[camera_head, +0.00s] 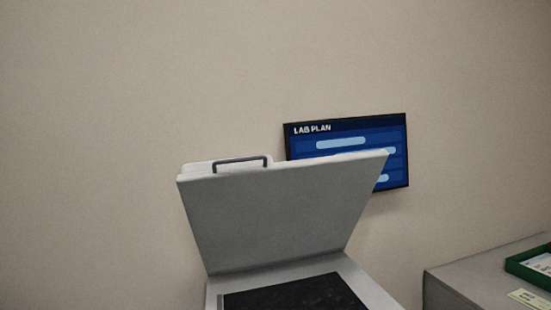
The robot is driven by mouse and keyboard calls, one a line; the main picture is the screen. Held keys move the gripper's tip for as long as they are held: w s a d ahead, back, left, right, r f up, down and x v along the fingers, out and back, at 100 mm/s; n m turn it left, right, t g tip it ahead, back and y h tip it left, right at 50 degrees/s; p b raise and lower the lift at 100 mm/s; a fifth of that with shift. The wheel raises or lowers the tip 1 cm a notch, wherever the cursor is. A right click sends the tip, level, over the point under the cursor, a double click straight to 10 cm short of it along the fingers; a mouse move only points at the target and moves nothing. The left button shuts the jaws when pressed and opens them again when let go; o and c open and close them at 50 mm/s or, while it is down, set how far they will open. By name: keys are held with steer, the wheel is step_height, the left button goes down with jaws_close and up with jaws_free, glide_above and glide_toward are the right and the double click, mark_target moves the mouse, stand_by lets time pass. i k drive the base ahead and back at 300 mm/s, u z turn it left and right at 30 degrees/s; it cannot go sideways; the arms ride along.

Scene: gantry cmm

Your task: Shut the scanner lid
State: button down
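The scanner lid (280,215) is a grey panel that stands raised, tilted up from its lower edge at the back of the scanner. A dark bar handle (242,160) sits on its top edge, left of the middle. The scanner body (355,278) is light grey with a dark, speckled bed (295,294) below the lid; its front is cut off by the bottom of the picture. My gripper does not show in this view.
A blue wall screen (395,150) reading "LAB PLAN" hangs behind the lid, which partly covers it. At the lower right a grey counter (455,279) carries a green tray (517,266) and a pale label (528,299). The wall at left is bare.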

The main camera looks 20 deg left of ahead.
mark_target(250, 212)
steer(key=z, duration=0.1)
steer(key=i, duration=1.55)
steer(key=u, duration=0.75)
